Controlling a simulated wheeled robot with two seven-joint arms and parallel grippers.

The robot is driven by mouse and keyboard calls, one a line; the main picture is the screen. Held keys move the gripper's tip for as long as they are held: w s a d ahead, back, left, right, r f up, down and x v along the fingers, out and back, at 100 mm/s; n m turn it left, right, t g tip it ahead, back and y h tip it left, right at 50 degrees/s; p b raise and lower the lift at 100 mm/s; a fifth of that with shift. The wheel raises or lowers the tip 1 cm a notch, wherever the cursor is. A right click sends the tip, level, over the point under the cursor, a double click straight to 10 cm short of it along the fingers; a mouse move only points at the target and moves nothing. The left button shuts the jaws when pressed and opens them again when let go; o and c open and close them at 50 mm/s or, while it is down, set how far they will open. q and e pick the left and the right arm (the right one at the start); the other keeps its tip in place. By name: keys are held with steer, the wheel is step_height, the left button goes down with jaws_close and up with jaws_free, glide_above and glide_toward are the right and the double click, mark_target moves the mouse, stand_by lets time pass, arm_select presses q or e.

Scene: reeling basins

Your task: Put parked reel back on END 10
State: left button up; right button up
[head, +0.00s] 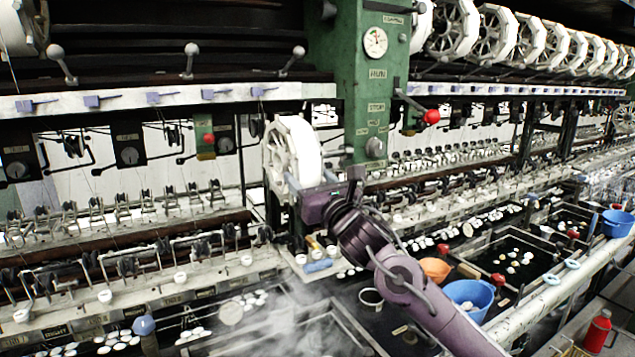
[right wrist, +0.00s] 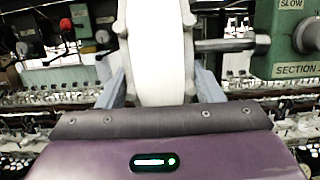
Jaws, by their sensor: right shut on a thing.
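A white reel (head: 304,148) with a spoked side is held upright in front of the green column in the head view. My right gripper (head: 300,183) is shut on its lower part. In the right wrist view the reel (right wrist: 156,50) rises edge-on between the two grey fingers of my right gripper (right wrist: 157,88). A short metal shaft shows to the right of the reel in that view; I cannot tell whether it touches the reel. I cannot make out an END 10 label. My left gripper is not in view.
A green column (head: 368,80) with a gauge and a red-knobbed lever (head: 431,117) stands close to the reel. Several mounted reels (head: 497,36) line the upper right. Below are basins, a blue bucket (head: 470,295), an orange bowl (head: 435,269) and a red flask (head: 598,330). Steam blurs the lower middle.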

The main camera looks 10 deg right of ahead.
steer(key=shift+d+r, duration=0.1)
steer(key=shift+r, duration=0.05)
steer(key=shift+s+d, duration=0.15)
steer(key=shift+s, duration=0.3)
steer(key=s+d+b, duration=0.2)
steer(key=s+d, duration=0.2)
steer(key=s, duration=0.7)
steer(key=s+d+b, duration=0.3)
steer(key=s, duration=0.7)
steer(key=shift+s+d, duration=0.35)
steer(key=shift+d, duration=0.05)
stand_by(0.4)
